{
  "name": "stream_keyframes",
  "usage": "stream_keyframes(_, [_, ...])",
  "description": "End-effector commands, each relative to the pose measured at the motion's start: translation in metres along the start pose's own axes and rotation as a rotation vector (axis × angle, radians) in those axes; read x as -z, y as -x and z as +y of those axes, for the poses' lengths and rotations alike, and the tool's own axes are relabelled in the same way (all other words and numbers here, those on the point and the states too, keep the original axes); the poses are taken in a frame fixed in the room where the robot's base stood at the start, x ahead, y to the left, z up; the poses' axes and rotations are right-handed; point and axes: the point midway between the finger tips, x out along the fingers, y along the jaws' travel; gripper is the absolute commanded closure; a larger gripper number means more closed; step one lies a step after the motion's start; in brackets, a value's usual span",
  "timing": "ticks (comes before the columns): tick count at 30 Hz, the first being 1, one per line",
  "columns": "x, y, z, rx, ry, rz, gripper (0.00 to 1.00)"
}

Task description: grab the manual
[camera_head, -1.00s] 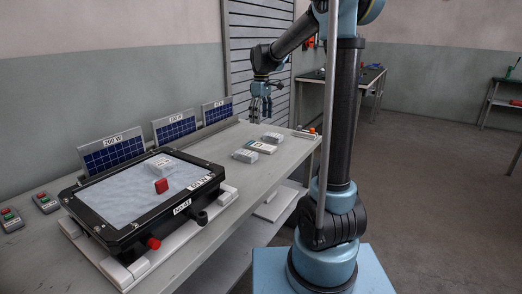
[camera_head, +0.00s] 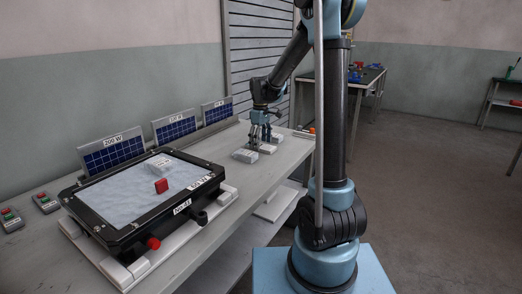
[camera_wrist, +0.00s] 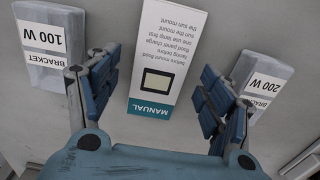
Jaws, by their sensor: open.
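The manual (camera_wrist: 165,57) is a white booklet-like block with printed lines, a dark square and a teal band reading MANUAL. In the wrist view it lies on the bench between my open fingers, upside down to the camera. My gripper (camera_wrist: 160,95) is open, with its blue fingers on either side of the manual and apart from it. In the head view my gripper (camera_head: 262,138) points down over the bench, and the manual (camera_head: 259,148) is partly hidden beneath it.
A 100 W bracket (camera_wrist: 50,50) and a 200 W bracket (camera_wrist: 262,85) flank the manual closely.

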Motion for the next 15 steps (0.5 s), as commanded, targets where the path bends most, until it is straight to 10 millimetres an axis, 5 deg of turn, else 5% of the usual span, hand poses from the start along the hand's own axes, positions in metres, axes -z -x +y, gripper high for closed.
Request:
stream_keyframes(11, [-0.0001, -0.009, 0.0002, 0.0, 0.0, 0.0, 0.27])
stream_keyframes(15, [-0.0001, -0.0089, 0.0002, 0.0, 0.0, 0.0, 0.58])
